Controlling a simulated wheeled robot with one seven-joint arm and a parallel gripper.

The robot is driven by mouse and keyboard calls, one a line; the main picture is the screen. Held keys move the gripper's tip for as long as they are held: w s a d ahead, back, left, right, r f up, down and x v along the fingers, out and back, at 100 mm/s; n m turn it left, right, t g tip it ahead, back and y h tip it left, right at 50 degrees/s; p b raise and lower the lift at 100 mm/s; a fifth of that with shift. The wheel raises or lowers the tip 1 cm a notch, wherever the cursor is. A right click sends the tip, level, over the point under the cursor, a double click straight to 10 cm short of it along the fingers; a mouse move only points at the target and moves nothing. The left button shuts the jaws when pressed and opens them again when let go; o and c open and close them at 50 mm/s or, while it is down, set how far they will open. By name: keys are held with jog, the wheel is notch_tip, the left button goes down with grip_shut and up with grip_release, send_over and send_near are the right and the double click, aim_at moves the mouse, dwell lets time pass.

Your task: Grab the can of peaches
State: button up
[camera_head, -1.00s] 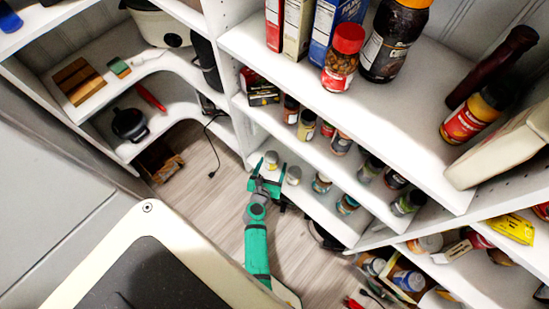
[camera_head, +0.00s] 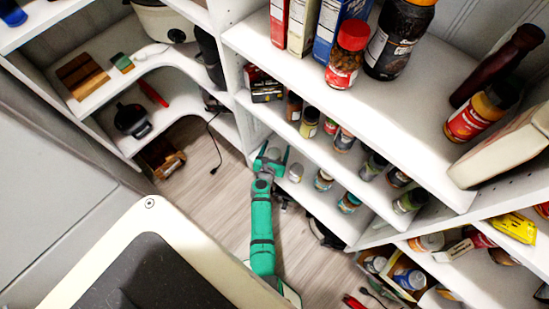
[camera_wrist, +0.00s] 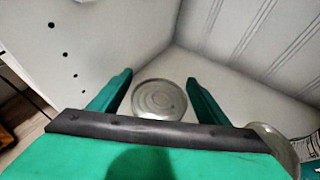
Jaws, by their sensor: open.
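A can with a round silver lid (camera_wrist: 159,98) stands upright on a low white shelf, with its label hidden from above. It is likely the can of peaches, but I cannot read it. My green gripper (camera_wrist: 158,90) is open, with one finger on either side of the lid. In the head view, my gripper (camera_head: 274,152) reaches into the lower shelf, around the small grey-topped can (camera_head: 273,154). I cannot tell whether the fingers touch it or how deep they sit.
A second can (camera_wrist: 275,145) stands close to the right finger; it also shows in the head view (camera_head: 296,172). A white side panel (camera_wrist: 75,50) with holes rises on the left. More jars and cans (camera_head: 348,203) line the shelf to the right.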

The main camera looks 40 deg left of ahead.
jog(key=shift+d, duration=0.2)
jog(key=shift+s+a, duration=0.35)
jog(key=shift+a, duration=0.05)
jog(key=c, duration=1.4)
jog(key=shift+d, duration=0.1)
jog(key=shift+w+d+r, duration=0.1)
jog(key=shift+w+r, duration=0.05)
jog(key=shift+r, duration=0.1)
